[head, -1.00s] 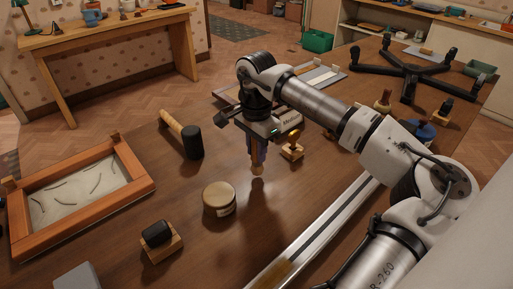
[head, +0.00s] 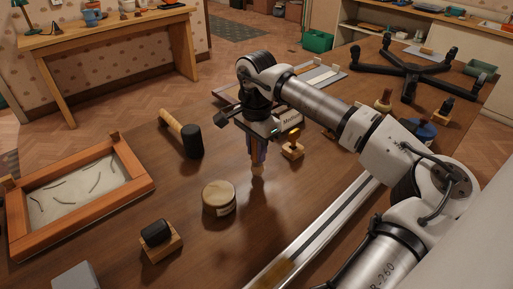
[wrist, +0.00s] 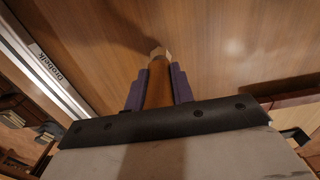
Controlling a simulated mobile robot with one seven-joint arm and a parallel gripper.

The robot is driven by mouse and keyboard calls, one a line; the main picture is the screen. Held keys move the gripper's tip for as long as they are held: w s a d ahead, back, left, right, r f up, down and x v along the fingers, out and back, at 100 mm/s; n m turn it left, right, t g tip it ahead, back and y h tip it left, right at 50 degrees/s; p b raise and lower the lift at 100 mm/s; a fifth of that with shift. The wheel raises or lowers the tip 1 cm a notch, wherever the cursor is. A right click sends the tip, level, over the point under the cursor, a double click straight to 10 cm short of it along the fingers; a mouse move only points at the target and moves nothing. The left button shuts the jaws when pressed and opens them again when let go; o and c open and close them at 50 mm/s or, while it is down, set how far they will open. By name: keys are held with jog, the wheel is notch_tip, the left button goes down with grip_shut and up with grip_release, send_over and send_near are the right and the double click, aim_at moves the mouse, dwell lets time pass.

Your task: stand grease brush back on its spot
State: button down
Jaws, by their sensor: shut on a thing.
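My gripper (head: 258,153) is above the brown table (head: 255,240), with its purple fingers shut on the grease brush (head: 258,171). In the wrist view the brush (wrist: 158,87) shows as a brown wooden shaft between the two purple fingers (wrist: 157,92), with a paler tip. The brush points down, nearly upright, and its pale lower end shows below the fingers. A shadow lies on the table just in front of it. I cannot tell whether its tip touches the table. Its upper part is hidden by the gripper. No marked spot for it can be made out.
A round tin (head: 219,198) stands at front left of the brush, and a small wooden stamp (head: 292,148) close to its right. A mallet (head: 190,138), a framed sand tray (head: 78,232) and a black stamp on a block (head: 163,248) lie left. A metal rail (head: 318,232) runs right.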

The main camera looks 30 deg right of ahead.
jog(key=shift+f+b, duration=0.6)
jog(key=shift+f, duration=0.25)
jog(key=c, duration=1.1)
grip_release()
jog(key=shift+r, duration=0.15)
jog(key=shift+r+p, duration=2.45)
jog(key=shift+r, duration=1.5)
